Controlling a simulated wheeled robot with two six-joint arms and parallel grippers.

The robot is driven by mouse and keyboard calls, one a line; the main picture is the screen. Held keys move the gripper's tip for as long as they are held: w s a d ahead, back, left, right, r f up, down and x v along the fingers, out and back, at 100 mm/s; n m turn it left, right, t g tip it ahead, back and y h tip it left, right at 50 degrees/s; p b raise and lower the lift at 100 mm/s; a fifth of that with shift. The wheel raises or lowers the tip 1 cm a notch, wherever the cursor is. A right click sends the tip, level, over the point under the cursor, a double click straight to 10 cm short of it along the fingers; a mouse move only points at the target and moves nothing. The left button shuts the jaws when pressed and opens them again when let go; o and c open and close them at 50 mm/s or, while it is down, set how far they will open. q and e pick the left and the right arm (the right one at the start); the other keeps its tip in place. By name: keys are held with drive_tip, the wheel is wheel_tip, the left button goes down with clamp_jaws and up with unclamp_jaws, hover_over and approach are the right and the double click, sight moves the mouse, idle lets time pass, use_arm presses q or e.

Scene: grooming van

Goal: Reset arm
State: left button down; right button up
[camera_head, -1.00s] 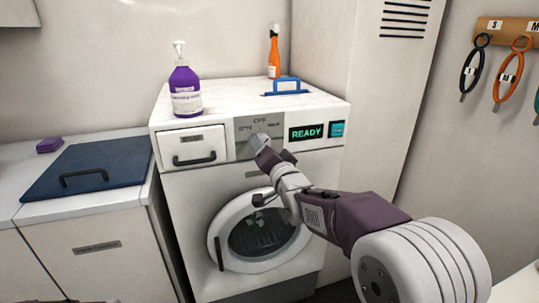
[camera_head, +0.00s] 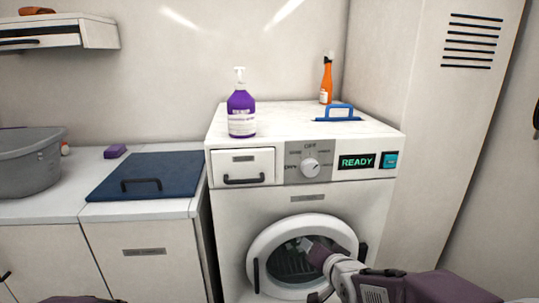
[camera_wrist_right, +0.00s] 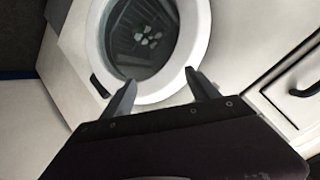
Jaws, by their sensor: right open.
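My right gripper (camera_head: 312,248) is in front of the round door of the washing machine (camera_head: 232,240), below the control panel. Its fingers are apart with nothing between them; in the right wrist view the open fingertips (camera_wrist_right: 162,90) frame the lower rim of the door (camera_wrist_right: 205,45). The door is shut and pale pieces show behind its glass. The dial (camera_head: 310,168) is free of the gripper, and the display (camera_head: 357,162) reads READY. My left gripper is out of view.
On the machine stand a purple pump bottle (camera_head: 241,112), an orange bottle (camera_head: 326,82) and a blue-handled tool (camera_head: 340,113). To the left are a counter with a navy lid (camera_head: 150,174), a purple block (camera_head: 115,151) and a grey tub (camera_head: 30,168). A tall vented cabinet (camera_head: 440,120) stands right.

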drive_tip(key=s+f+n+g, duration=0.3)
drive_tip(key=s+f+g, duration=0.2)
drive_tip(key=s+f, duration=0.4)
drive_tip(key=s+f+n+g, duration=0.3)
drive_tip(key=s+f+g, duration=0.3)
drive_tip(key=s, duration=0.5)
wheel_tip(320, 180, up, 24)
drive_tip(key=n+p, duration=0.1)
drive_tip(key=p, duration=2.3)
drive_tip(key=shift+c, duration=0.3)
